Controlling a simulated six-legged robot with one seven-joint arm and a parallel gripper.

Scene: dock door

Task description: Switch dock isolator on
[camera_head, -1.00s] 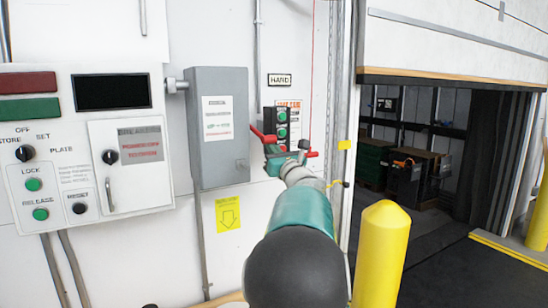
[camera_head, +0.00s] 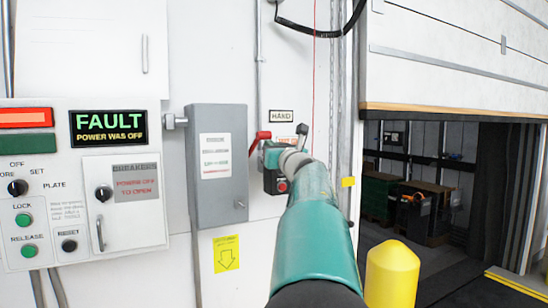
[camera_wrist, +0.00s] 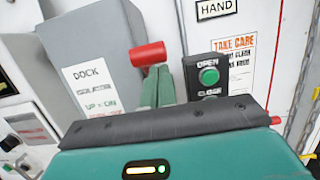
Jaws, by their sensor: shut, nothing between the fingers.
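The dock isolator is a grey wall box (camera_head: 218,165) with a white label. In the wrist view the label (camera_wrist: 95,95) reads "DOCK ISOLATOR UP = ON". Its red-ended lever (camera_head: 260,138) on the right side slants upward. The lever's red grip (camera_wrist: 148,54) shows just beyond my fingertips in the wrist view. My gripper (camera_wrist: 160,75) is shut and empty, with its teal fingers close under the grip; I cannot tell whether they touch it. In the head view my gripper (camera_head: 266,153) is beside the lever, partly hidden by my arm.
The control panel (camera_head: 150,220) at left has a lit display (camera_head: 108,128) reading "FAULT POWER WAS OFF" and a lit red lamp (camera_head: 25,117). A button box (camera_wrist: 208,72) sits right of the lever. A yellow bollard (camera_head: 390,275) stands before the open doorway at right.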

